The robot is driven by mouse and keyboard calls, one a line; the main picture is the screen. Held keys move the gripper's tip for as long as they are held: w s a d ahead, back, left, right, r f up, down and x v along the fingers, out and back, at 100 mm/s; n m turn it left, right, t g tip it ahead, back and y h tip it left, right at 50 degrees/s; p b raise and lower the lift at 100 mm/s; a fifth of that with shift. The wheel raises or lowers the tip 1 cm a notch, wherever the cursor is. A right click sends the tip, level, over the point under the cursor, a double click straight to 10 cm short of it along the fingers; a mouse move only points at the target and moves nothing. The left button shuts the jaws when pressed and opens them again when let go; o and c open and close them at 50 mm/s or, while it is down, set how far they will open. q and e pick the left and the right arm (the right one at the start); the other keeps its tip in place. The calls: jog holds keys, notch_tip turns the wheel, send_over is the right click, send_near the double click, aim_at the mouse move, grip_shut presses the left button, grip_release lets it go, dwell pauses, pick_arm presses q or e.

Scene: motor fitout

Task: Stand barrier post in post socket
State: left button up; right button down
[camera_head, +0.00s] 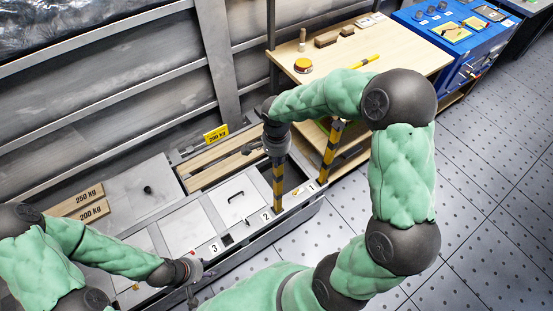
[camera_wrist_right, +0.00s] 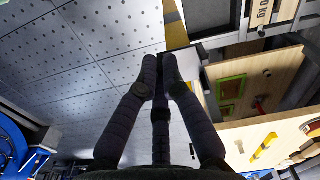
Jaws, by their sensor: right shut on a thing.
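A yellow-and-black striped barrier post (camera_head: 278,188) stands upright below my right gripper (camera_head: 276,155), which is shut on it. In the right wrist view the fingers (camera_wrist_right: 160,72) close together, with the post (camera_wrist_right: 174,30) just past their tips. The post's lower end is at the front ledge of the grey unit, beside the label 2 (camera_head: 266,216). I cannot tell whether it is in a socket or just above it. A dark square socket (camera_head: 228,240) shows by label 3. My left gripper (camera_head: 195,275) is at the ledge's near left end, seemingly open and empty.
A second striped post (camera_head: 330,150) stands upright to the right, by the wooden bench (camera_head: 400,60). The grey unit (camera_head: 150,205) has lidded panels, wooden slats and weight signs. A blue cabinet (camera_head: 455,35) stands at the far right. The tiled floor (camera_head: 490,180) is clear.

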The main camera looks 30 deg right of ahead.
jog(key=shift+f, duration=0.15)
dwell(0.5)
jog(key=c, duration=1.3)
grip_release()
notch_tip(320, 180, up, 12)
jog(key=shift+s, duration=0.1)
